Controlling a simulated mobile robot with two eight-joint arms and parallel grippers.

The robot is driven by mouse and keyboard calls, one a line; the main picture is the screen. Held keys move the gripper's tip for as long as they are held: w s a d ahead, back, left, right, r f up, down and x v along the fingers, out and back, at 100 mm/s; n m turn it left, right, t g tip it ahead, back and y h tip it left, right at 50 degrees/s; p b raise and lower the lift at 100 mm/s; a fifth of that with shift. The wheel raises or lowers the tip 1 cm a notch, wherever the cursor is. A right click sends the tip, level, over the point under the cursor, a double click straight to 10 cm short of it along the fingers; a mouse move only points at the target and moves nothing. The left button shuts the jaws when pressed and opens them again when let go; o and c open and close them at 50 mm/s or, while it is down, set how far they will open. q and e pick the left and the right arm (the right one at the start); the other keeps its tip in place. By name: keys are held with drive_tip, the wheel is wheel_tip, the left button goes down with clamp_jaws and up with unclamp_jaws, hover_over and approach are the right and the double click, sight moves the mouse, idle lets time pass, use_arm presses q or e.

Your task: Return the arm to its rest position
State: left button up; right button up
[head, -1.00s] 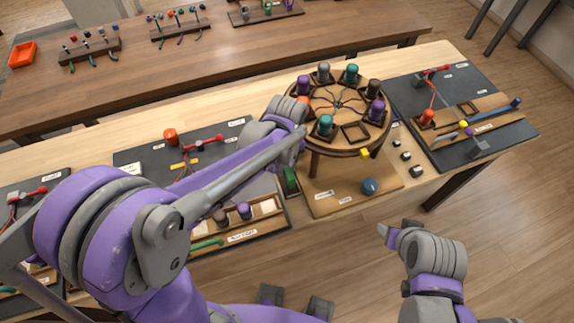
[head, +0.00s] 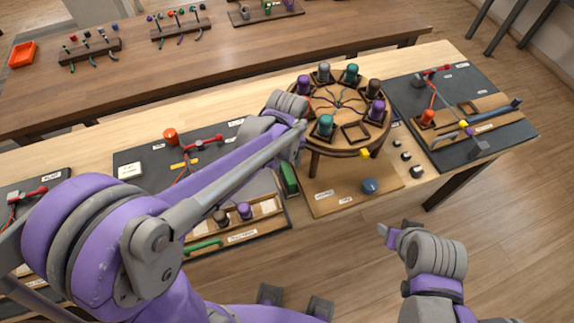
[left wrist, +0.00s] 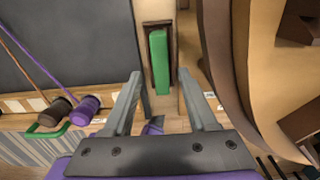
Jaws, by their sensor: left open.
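My left arm reaches from the left across the table. Its gripper (left wrist: 157,88) is open in the left wrist view, with nothing between the two grey fingers. Its hand end is at the left edge of the round braiding stand (head: 345,151); my own arm hides the fingers in the head view. A green block (left wrist: 159,62) in a dark slot lies beyond the fingertips; it also shows below the arm in the head view (head: 289,178). My right gripper (head: 398,232) is at the lower right, over the floor, apart from the table; its jaws are not clear.
The stand carries several purple, teal, grey and brown bobbins and one empty square holder (head: 356,132). A blue knob (head: 370,186) is in front. A dark board (head: 480,88) lies right. A tray with brown and purple bobbins (head: 244,211) lies below my left forearm. Open floor is at right.

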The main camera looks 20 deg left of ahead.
use_arm(q)
wheel_tip(320, 180, up, 9)
drive_tip(key=shift+p, duration=0.35)
drive_tip(key=s+a+f+n+t, duration=0.1)
drive_tip(key=s+n, duration=0.3)
drive_tip(key=n, duration=0.5)
drive_tip(key=s+a+f+n+t, duration=0.1)
drive_tip(key=s+a+n+t, duration=0.1)
drive_tip(key=n, duration=0.8)
drive_tip(key=s+a+f+n+t, duration=0.1)
drive_tip(key=s+a+n+t, duration=0.1)
drive_tip(key=s+n, duration=0.5)
drive_tip(key=shift+a+f+n+t, duration=0.2)
drive_tip(key=shift+a+n, duration=0.2)
drive_tip(key=shift+n, duration=0.4)
drive_tip(key=shift+a+f+n+t, duration=0.15)
drive_tip(key=shift+a+n, duration=0.25)
drive_tip(key=shift+n, duration=0.4)
